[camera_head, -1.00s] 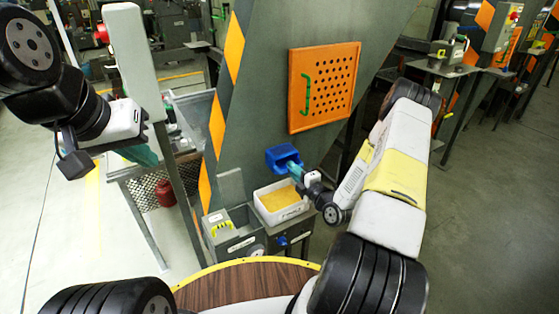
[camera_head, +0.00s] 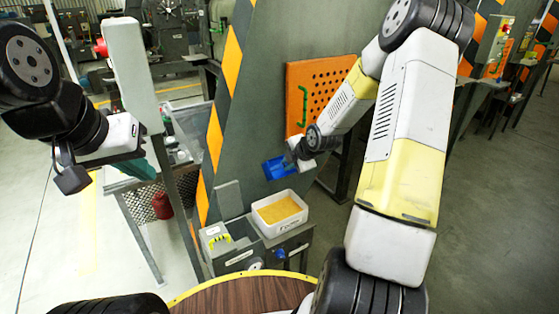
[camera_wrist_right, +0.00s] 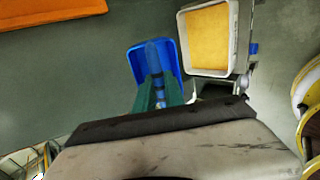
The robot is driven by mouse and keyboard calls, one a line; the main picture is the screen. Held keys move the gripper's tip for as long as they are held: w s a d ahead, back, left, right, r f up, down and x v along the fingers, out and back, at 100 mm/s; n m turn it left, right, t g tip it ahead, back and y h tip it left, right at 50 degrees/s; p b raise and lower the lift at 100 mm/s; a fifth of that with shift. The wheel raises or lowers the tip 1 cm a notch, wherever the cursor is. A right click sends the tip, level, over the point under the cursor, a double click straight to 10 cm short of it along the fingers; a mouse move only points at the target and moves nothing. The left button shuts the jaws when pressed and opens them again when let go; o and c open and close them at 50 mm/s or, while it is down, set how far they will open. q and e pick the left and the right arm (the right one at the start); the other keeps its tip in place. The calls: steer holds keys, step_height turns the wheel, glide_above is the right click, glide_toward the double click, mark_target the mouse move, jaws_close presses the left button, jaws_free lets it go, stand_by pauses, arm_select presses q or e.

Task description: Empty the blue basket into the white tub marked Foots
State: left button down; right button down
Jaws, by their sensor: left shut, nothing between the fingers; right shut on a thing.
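The blue basket (camera_head: 276,170) is held up against the grey sloped panel, behind the white tub and above it in the head view. My right gripper (camera_head: 292,160) is shut on it. In the right wrist view the teal fingers (camera_wrist_right: 160,92) meet the basket (camera_wrist_right: 134,60), and only blue shows inside it. The white tub (camera_head: 284,230) holds a yellow mass. In the right wrist view the tub (camera_wrist_right: 235,45) is just right of the basket, apart from it. Its marking is not readable. My left gripper (camera_head: 145,167) is shut and empty at the left, far from both.
A grey bin (camera_head: 232,257) with a yellow-green item stands left of the tub. An orange perforated panel (camera_head: 318,78) with a green handle is behind my right arm. A grey post (camera_head: 133,75) stands near my left gripper. A round wooden top (camera_head: 240,294) is in front.

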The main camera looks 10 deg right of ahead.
steer(key=r+g, duration=0.1)
steer(key=w+r+g+h, duration=0.1)
steer(key=shift+w+a+g, duration=0.2)
steer(key=shift+a+g, duration=0.15)
steer(key=shift+g, duration=0.05)
steer(key=shift+w+a+r+g+h, duration=0.2)
steer(key=shift+w+r+g+h, duration=0.3)
steer(key=shift+g, duration=0.55)
steer(key=shift+w+a+r+g+h, duration=0.15)
steer(key=shift+w+g+h, duration=0.1)
steer(key=shift+w+g, duration=0.6)
steer(key=shift+w+a+r+g+h, duration=0.2)
steer(key=shift+w+r+g+h, duration=0.15)
steer(key=shift+g, duration=0.85)
steer(key=s+a+f+m+y, duration=0.1)
steer(key=s+f+m, duration=0.2)
steer(key=s+m, duration=0.6)
steer(key=s+a+f+m+t, duration=0.1)
steer(key=s+f+m, duration=0.2)
steer(key=s+m, duration=0.6)
steer(key=m, duration=0.4)
steer(key=shift+f+y, duration=0.25)
steer(key=shift+y, duration=0.15)
steer(key=shift+w, duration=0.1)
